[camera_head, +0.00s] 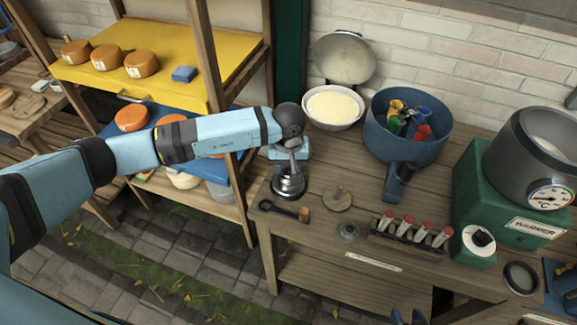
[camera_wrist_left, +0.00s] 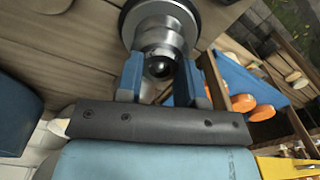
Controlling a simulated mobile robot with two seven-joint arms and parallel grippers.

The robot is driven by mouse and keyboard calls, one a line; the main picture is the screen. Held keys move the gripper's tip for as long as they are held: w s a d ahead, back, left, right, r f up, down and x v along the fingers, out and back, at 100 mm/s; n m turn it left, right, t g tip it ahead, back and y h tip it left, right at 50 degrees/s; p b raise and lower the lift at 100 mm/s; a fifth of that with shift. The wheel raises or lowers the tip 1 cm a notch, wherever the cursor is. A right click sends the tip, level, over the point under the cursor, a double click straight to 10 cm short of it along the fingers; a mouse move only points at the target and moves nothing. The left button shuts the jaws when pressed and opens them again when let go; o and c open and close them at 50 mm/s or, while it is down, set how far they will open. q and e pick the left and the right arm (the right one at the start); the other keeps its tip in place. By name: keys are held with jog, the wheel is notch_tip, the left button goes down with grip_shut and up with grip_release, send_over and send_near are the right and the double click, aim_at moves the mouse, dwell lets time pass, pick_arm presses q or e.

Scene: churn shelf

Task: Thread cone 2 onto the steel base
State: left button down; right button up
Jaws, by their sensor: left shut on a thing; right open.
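My left gripper (camera_head: 290,153) points down over the wooden bench near its left end. It is shut on the dark ball-shaped top of a shiny steel stepped piece (camera_head: 288,184). In the left wrist view, this steel piece (camera_wrist_left: 160,36) has a wide dark-rimmed disc below a narrower neck, with the ball between my fingers (camera_wrist_left: 160,75). I cannot tell whether it is cone 2 or the steel base, or whether it touches the bench. Blue fingertips of my right gripper (camera_head: 410,317) show at the bottom edge, apart and empty.
A round wooden disc with a peg (camera_head: 338,198) and a dark-handled tool (camera_head: 285,208) lie close by. A tube rack (camera_head: 405,240), blue pot (camera_head: 405,145), white bowl (camera_head: 333,106) and green warmer (camera_head: 487,200) stand on the bench (camera_head: 330,160). Cheese shelves stand left.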

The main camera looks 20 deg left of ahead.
pick_arm(q)
jog(key=shift+f+b, duration=0.65)
jog(key=shift+b, duration=0.15)
jog(key=shift+c, duration=1.8)
grip_release()
jog(key=shift+r, duration=0.1)
jog(key=shift+r+p, duration=1.2)
jog(key=shift+r, duration=2.25)
